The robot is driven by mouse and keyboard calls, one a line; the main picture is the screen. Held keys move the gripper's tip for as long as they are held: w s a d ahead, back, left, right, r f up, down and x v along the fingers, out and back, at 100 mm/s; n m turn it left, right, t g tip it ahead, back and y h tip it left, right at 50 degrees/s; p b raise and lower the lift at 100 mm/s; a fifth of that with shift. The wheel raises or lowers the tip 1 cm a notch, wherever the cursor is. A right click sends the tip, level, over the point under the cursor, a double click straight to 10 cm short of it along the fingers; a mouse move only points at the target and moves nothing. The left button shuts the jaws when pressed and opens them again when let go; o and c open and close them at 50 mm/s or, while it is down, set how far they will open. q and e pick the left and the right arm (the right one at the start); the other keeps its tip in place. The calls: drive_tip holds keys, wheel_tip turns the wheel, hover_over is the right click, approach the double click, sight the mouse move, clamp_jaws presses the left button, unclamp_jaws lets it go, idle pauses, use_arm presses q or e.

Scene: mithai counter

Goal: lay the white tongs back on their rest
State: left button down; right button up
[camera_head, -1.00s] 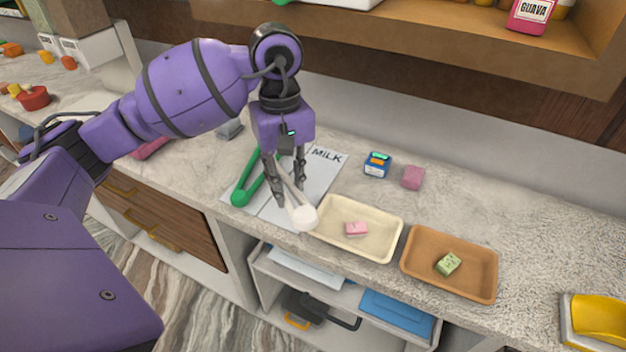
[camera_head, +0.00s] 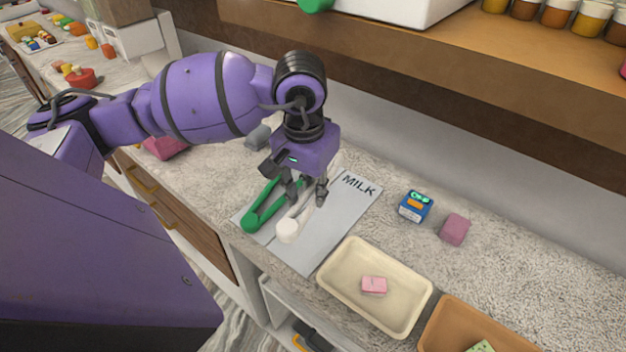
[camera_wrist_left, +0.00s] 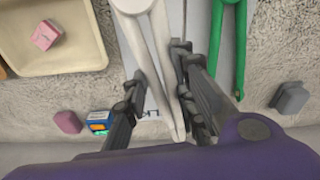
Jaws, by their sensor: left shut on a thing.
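My left gripper (camera_head: 306,196) is shut on the white tongs (camera_head: 288,231), over the grey board marked MILK (camera_head: 325,228). The tongs' pale rounded end points toward the counter's front edge. I cannot tell whether the tongs touch the board. In the left wrist view the white tongs (camera_wrist_left: 149,45) run between my fingers, partly hidden by them. The green tongs (camera_head: 256,216) lie on the board's left part, just left of the white tongs; they also show in the wrist view (camera_wrist_left: 240,50). My right gripper is out of view.
A cream tray (camera_head: 345,292) with a pink sweet (camera_head: 374,285) stands right of the board, an orange tray (camera_head: 440,335) beyond it. A blue box (camera_head: 415,206) and a mauve block (camera_head: 455,229) stand behind. A grey block (camera_head: 258,137) is left of my gripper.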

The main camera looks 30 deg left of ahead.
use_arm(q)
wheel_tip(320, 180, down, 5)
drive_tip(key=shift+r+b, duration=0.2)
drive_tip(key=shift+b, duration=0.35)
wheel_tip(320, 180, down, 2)
drive_tip(key=shift+f+b, duration=0.1)
drive_tip(key=shift+b, duration=0.6)
drive_tip(key=shift+f+b, duration=0.5)
drive_tip(key=shift+f, duration=0.1)
drive_tip(key=c, duration=1.5)
unclamp_jaws()
drive_tip(key=o, duration=0.6)
drive_tip(key=shift+c, duration=0.2)
drive_tip(key=shift+o, duration=0.5)
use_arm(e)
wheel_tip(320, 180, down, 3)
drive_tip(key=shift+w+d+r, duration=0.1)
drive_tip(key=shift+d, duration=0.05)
use_arm(q)
drive_tip(key=o, duration=0.5)
drive_tip(key=shift+c, duration=0.2)
